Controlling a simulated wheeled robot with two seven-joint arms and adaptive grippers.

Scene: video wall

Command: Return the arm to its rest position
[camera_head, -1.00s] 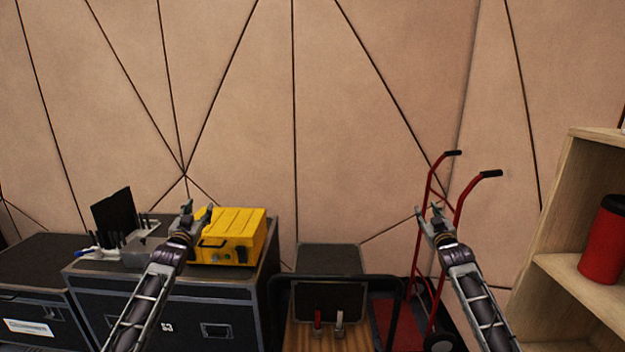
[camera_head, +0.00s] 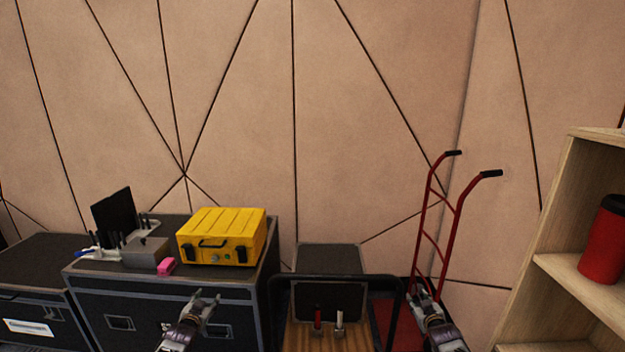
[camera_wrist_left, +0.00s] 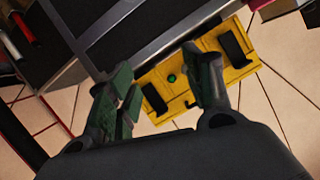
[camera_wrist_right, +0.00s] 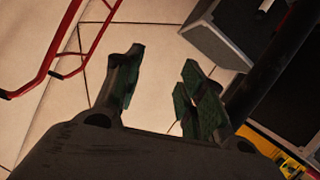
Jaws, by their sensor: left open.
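My left gripper (camera_head: 204,303) is low in the head view, in front of the black flight case (camera_head: 237,318). It is open and empty. In the left wrist view its fingers (camera_wrist_left: 160,85) are spread, with a yellow case (camera_wrist_left: 190,85) beyond them. My right gripper (camera_head: 423,299) is low at the right in the head view, in front of the red hand truck (camera_head: 440,235). In the right wrist view its fingers (camera_wrist_right: 160,85) are apart with nothing between them.
The yellow case (camera_head: 222,238), a pink block (camera_head: 166,267) and a grey box (camera_head: 146,252) sit on the flight case. A cart with a black rail (camera_head: 335,278) stands in the middle. A wooden shelf (camera_head: 568,190) holding a red canister (camera_head: 604,243) is at the right.

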